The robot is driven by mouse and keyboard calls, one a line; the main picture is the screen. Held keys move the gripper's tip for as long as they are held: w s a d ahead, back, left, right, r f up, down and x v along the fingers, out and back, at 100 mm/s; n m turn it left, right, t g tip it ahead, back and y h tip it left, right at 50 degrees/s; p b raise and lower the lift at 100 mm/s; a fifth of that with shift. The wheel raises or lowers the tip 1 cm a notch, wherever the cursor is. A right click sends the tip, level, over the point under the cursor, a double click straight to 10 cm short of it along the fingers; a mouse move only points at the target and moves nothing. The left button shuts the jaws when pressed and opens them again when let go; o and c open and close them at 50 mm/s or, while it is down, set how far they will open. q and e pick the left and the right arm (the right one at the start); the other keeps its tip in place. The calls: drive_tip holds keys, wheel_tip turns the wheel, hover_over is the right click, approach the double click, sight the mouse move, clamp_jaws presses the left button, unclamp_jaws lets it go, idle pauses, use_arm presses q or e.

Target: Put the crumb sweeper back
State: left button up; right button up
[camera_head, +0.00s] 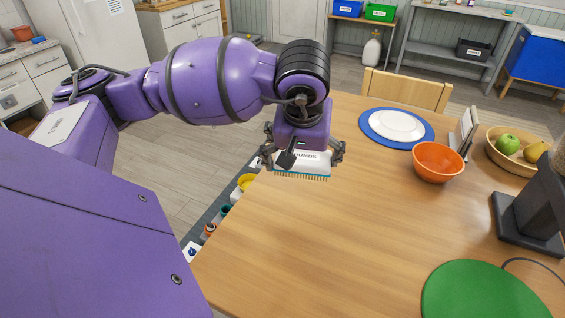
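The crumb sweeper (308,168) is a flat, pale block with a "CRUMBS" label, a teal edge and a row of bristles along its lower side. My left gripper (303,154) is above it, with one finger at each side, and appears shut on it. The gripper and sweeper are over the back left part of the wooden table (340,230), near its left edge. A dark piece of the gripper or sweeper covers part of the label. My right gripper is not in view.
An orange bowl (438,162), a blue-rimmed plate (396,126), a fruit bowl (515,157), a dark grey stand (525,220) and a green round mat (482,292) occupy the table's right side. Small containers, including a yellow one (246,181), sit below its left edge. The table's middle is clear.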

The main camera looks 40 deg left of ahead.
use_arm(q)
drive_tip(key=shift+s+a+n, duration=0.1)
drive_tip(key=shift+a+n, duration=0.25)
drive_tip(key=shift+n, duration=0.35)
drive_tip(key=w+a+f, duration=0.2)
drive_tip(key=w+f, duration=0.1)
drive_tip(key=w+a+f+p, duration=0.1)
drive_tip(key=w+a+f, duration=0.1)
drive_tip(key=w+f, duration=0.1)
drive_tip(key=w+a+f, duration=0.3)
drive_tip(key=w, duration=0.1)
drive_tip(key=shift+w, duration=0.25)
drive_tip(key=shift+w+a+f, duration=0.25)
drive_tip(key=shift+f, duration=0.2)
drive_tip(key=shift+a+f+y, duration=0.1)
drive_tip(key=shift+f+y, duration=0.2)
drive_tip(key=shift+f, duration=1.2)
drive_tip(key=shift+f, duration=0.2)
drive_tip(key=o, duration=0.7)
drive_tip(key=shift+o, duration=0.5)
